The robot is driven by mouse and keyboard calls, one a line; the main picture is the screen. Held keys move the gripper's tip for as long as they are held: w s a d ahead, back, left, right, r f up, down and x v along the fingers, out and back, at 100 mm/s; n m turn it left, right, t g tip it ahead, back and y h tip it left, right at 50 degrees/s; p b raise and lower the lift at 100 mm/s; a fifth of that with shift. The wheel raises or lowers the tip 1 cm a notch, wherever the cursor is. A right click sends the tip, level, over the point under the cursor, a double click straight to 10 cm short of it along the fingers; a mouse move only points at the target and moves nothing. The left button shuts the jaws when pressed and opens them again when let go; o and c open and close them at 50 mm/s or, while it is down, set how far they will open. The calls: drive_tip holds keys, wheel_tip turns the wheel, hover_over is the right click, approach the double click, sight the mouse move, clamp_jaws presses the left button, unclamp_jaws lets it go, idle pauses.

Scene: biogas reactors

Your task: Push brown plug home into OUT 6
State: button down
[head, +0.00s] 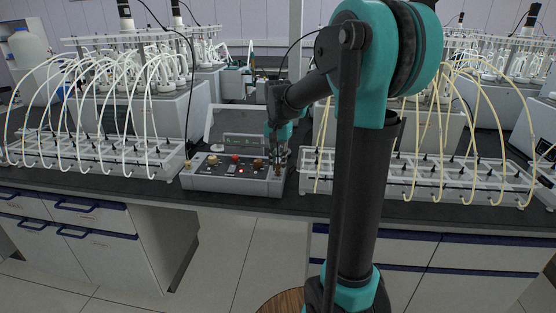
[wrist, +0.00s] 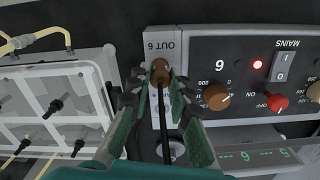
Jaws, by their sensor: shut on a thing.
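In the wrist view the brown plug (wrist: 160,72) sits between my fingertips, with a black cable running from it toward my palm. My gripper (wrist: 158,86) is shut on the plug from both sides. The plug is at the panel labelled OUT 6 (wrist: 163,44), just beside the lettering. The socket itself is hidden behind the plug, so I cannot tell how deep it sits. In the head view my gripper (head: 278,160) is at the right end of the grey control box (head: 225,184), and the plug there is too small to make out clearly.
The box carries a brown knob (wrist: 216,97), a red knob (wrist: 278,103), a lit red lamp (wrist: 257,65) and a MAINS switch (wrist: 284,66). A white tube rack (wrist: 50,105) stands close beside the box. A second rack (head: 95,155) with tubes is at the left.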

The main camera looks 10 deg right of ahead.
drive_tip(key=shift+f, duration=0.6)
idle(0.6)
drive_tip(key=c, duration=1.3)
unclamp_jaws()
